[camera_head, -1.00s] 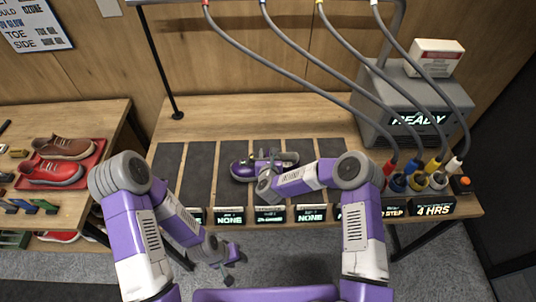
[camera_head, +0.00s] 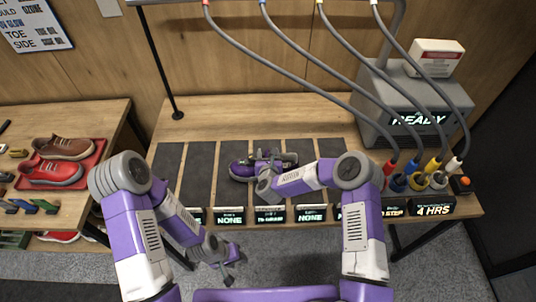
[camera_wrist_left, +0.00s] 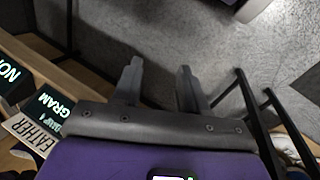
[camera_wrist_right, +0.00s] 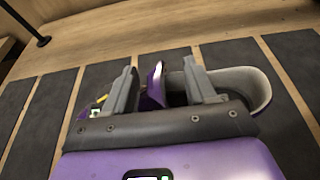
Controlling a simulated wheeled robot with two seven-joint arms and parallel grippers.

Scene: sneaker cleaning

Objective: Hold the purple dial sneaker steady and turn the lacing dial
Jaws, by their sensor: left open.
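The purple sneaker (camera_head: 240,170) with a grey sole lies on a dark mat strip of the bench, its dial not distinguishable. My right gripper (camera_head: 272,158) is down over the sneaker's middle and hides part of it. In the right wrist view, the right fingers (camera_wrist_right: 162,80) stand apart with a purple part of the sneaker (camera_wrist_right: 153,88) between them. The sneaker's pale collar rim (camera_wrist_right: 262,88) shows to the right. My left gripper (camera_head: 232,264) is open and empty in front of the bench edge, below the bench top. Its fingers (camera_wrist_left: 160,85) point at the floor.
Labelled display blocks (camera_head: 230,217) line the bench's front edge. A grey machine (camera_head: 420,100) with hanging hoses and colored nozzles stands at the right. A side table on the left holds a red tray (camera_head: 93,160) of shoes. Mat strips beside the sneaker are clear.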

